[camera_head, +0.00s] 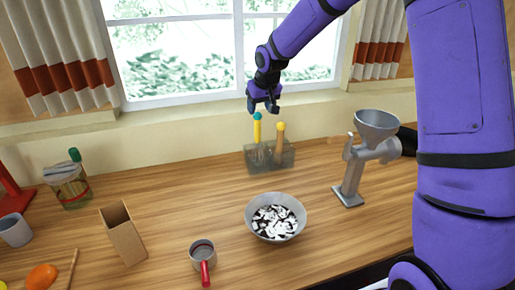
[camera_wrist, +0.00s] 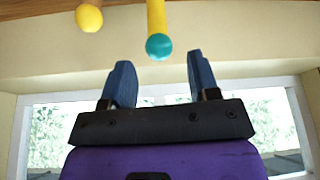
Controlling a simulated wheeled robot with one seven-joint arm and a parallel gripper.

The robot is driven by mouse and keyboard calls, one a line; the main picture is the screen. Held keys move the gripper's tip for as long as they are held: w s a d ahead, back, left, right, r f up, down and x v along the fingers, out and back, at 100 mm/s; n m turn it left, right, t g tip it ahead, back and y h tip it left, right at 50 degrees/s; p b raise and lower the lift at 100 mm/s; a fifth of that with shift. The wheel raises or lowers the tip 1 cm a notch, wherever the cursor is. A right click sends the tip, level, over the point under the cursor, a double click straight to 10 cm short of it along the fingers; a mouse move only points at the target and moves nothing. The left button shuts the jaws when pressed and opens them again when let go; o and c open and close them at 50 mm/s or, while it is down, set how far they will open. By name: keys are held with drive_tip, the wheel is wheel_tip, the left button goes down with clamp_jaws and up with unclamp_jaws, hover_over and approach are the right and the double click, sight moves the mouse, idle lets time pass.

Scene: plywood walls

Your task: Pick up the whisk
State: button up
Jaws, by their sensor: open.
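Two upright utensils stand in a grey see-through holder (camera_head: 288,158) by the window wall. One has a yellow handle (camera_head: 257,130) with a teal knob; the other has a brown handle (camera_head: 280,139) with a yellow knob. Their lower ends are blurred in the holder, so I cannot tell which is the whisk. My gripper (camera_head: 264,105) is open and empty just above the teal knob. In the wrist view my gripper (camera_wrist: 161,75) has the teal knob (camera_wrist: 159,46) ahead, roughly in line with the gap between its fingers. The yellow knob (camera_wrist: 89,18) is off to the left.
A grey bowl (camera_head: 250,222) with black and white contents stands in front of the holder. A metal grinder (camera_head: 350,180) stands to the right. A red-handled cup (camera_head: 203,255), a brown box (camera_head: 123,235) and a jar (camera_head: 69,186) are left. The window (camera_head: 190,60) is close behind my gripper.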

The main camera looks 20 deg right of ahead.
sight(257, 121)
drive_tip(key=shift+x, duration=3.85)
drive_tip(key=shift+c, duration=0.4)
drive_tip(key=c, duration=0.9)
